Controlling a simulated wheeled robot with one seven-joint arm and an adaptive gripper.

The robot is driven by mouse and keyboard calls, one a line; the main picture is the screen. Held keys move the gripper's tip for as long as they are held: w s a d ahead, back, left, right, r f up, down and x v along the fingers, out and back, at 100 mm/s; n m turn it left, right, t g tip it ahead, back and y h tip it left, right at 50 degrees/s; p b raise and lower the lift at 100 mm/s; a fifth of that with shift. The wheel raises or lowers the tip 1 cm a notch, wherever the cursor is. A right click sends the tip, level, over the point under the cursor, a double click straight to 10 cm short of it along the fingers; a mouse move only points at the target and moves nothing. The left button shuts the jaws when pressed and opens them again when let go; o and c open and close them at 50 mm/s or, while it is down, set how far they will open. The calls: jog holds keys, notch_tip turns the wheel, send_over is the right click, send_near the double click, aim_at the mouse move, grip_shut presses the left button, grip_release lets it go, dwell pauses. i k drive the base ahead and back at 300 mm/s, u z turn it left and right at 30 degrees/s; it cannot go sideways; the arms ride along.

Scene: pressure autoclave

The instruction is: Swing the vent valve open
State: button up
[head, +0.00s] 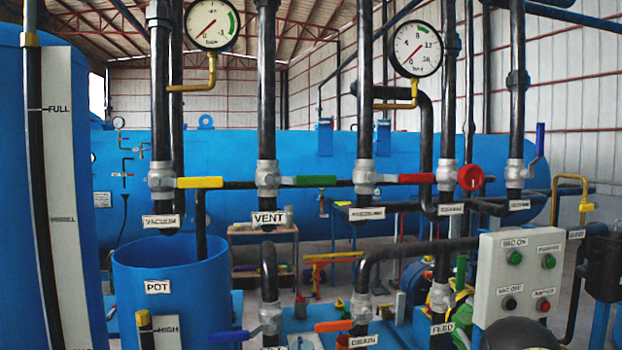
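The vent valve (268,178) is a grey valve body on a dark vertical pipe, left of the picture's middle. The white VENT label (268,218) hangs below it. Its green lever handle (316,181) points right and lies horizontal, across the pipe. My gripper is not visible. A dark rounded shape at the bottom right edge may be part of my arm; I cannot tell.
The vacuum valve's yellow handle (200,183) reaches toward the vent valve from the left. A red handle (416,178) lies to the right. The blue pot (172,300) stands below left. A control box (519,277) stands at lower right. Two gauges hang above.

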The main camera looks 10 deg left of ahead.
aim_at(298, 180)
jog(key=z, duration=1.7)
jog(key=k, duration=1.45)
jog(key=u, duration=1.7)
jog(key=i, duration=1)
